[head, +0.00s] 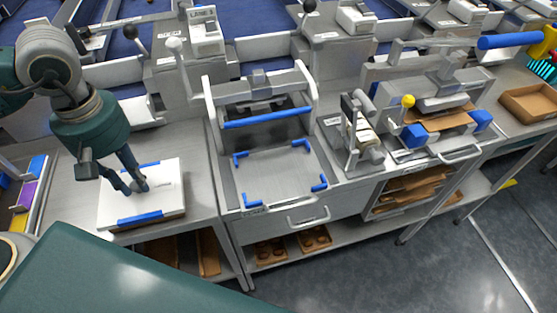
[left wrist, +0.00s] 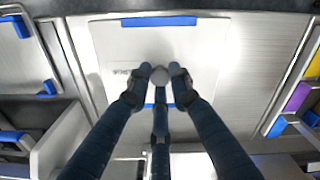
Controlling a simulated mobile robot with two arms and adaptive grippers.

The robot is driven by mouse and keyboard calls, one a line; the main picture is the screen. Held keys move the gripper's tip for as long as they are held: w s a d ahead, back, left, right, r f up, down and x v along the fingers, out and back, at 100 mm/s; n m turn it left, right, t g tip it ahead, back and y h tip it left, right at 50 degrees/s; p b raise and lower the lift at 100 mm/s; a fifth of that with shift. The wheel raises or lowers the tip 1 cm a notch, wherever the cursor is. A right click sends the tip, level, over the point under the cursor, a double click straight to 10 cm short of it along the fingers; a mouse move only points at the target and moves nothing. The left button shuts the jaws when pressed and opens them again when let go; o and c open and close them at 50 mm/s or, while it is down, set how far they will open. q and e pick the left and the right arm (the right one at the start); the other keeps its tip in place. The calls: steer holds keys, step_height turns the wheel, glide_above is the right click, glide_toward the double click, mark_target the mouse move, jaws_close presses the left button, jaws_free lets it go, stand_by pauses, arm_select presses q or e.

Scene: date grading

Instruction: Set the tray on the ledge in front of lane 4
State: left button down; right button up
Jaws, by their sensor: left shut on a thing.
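A white flat square piece (head: 168,198), with blue strips on two opposite edges, lies on the left metal bench. It also shows in the left wrist view (left wrist: 208,62), with a grey round knob (left wrist: 160,76) at its middle. My left gripper (head: 137,187) comes down from above and is shut on the knob; its fingers close around it in the left wrist view (left wrist: 160,73). I cannot tell whether this piece is the tray or a lid over one. My right gripper is out of view.
Right of the piece stands a metal frame with a blue crossbar (head: 266,118) and an empty bed (head: 275,176) with blue corner guides. Farther right are a lever device (head: 360,140), a press with a yellow knob (head: 408,101) and an open brown box (head: 529,103). Blue lanes run behind.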

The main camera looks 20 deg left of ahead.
arm_select(q)
steer(key=shift+f, duration=0.1)
steer(key=shift+f, duration=0.1)
steer(key=shift+a+f, duration=0.1)
steer(key=c, duration=1.5)
jaws_free()
steer(key=shift+b, duration=0.3)
